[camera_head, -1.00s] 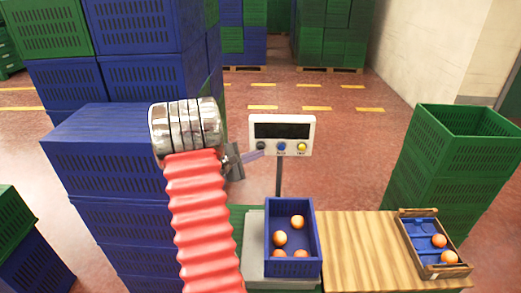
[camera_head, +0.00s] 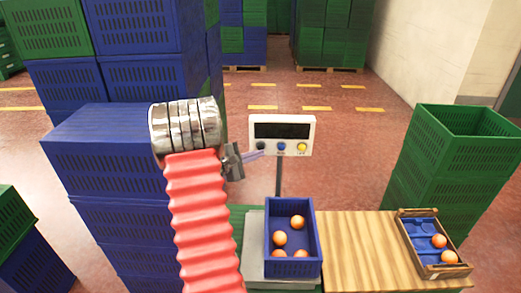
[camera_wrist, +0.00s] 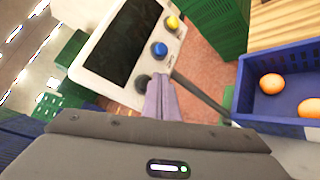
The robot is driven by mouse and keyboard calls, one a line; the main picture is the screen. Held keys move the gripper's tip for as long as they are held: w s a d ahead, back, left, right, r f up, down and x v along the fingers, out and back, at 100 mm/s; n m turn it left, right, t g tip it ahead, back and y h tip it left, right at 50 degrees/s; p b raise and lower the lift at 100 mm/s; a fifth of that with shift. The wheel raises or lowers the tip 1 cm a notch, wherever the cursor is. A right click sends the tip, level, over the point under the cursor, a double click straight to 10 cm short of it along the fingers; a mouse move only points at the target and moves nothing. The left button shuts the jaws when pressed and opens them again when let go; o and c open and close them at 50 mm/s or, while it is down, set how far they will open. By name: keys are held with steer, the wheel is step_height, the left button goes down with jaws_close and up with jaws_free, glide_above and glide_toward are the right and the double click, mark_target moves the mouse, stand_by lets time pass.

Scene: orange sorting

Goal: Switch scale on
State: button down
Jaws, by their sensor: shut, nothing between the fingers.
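The scale's white display head (camera_head: 308,121) stands on a dark post behind the scale's platform (camera_head: 252,262). Its screen (camera_head: 283,130) is dark and shows no digits. Below the screen are a black button (camera_head: 261,146), a blue button (camera_head: 281,147) and a yellow button (camera_head: 302,147). My gripper (camera_head: 259,154) is shut and empty, its tips at the black button. In the wrist view the closed fingers (camera_wrist: 160,90) point at the black button (camera_wrist: 141,82), partly beside it. I cannot tell whether they touch it. The blue button (camera_wrist: 159,48) is clear of them.
A blue crate (camera_head: 316,235) with several oranges sits on the scale platform. To its right are a wooden tabletop (camera_head: 370,250) and a small wooden-edged tray (camera_head: 440,270) with two oranges. Stacked blue crates (camera_head: 90,145) stand left, green crates (camera_head: 450,165) right.

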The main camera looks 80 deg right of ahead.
steer(key=shift+d, duration=0.15)
stand_by(0.7)
steer(key=shift+w+d, duration=0.15)
steer(key=shift+d, duration=0.1)
steer(key=shift+w+d, duration=0.1)
steer(key=shift+d, duration=0.45)
stand_by(1.3)
steer(key=shift+a, duration=0.1)
steer(key=shift+s+a, duration=0.2)
steer(key=shift+a, duration=0.65)
steer(key=shift+a, duration=0.1)
steer(key=a, duration=0.2)
steer(key=s+a, duration=0.1)
steer(key=a, duration=0.1)
steer(key=shift+a, duration=0.35)
stand_by(1.0)
